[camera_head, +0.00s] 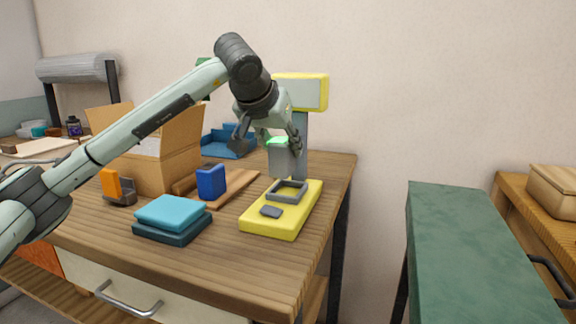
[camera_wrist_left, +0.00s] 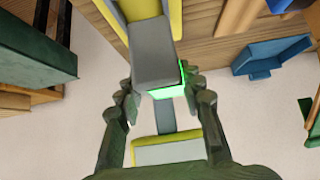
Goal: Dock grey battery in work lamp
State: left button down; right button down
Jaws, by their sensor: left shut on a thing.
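The grey battery (camera_head: 281,160) has a green glowing end and is held upright, green end up. My left gripper (camera_head: 270,141) is shut on it from above; the hold also shows in the left wrist view (camera_wrist_left: 160,88), with the battery (camera_wrist_left: 152,62) between the fingers. The work lamp has a yellow base (camera_head: 262,222), a grey post (camera_head: 301,150) and a yellow head with a pale panel (camera_head: 303,92). A grey rectangular socket frame (camera_head: 288,191) sits on its base. The battery appears above this frame; its exact alignment is unclear. My right gripper is not in view.
A blue block (camera_head: 211,183) stands on a wooden board left of the lamp. A teal stack (camera_head: 171,216), an orange piece in a dark holder (camera_head: 112,186), an open cardboard box (camera_head: 181,152) and a blue tray (camera_head: 229,140) share the table. A green bench (camera_head: 470,245) stands right.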

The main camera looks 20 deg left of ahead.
aim_at(288, 166)
pick_arm(q)
jog(key=shift+w+d+f, duration=0.4)
jog(key=shift+d, duration=0.1)
notch_tip(288, 166, down, 3)
jog(key=shift+f, duration=0.45)
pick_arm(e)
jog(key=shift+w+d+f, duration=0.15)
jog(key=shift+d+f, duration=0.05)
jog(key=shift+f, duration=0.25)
pick_arm(q)
jog(key=shift+f, duration=0.15)
jog(key=c, duration=1)
grip_release()
jog(key=shift+s, duration=0.1)
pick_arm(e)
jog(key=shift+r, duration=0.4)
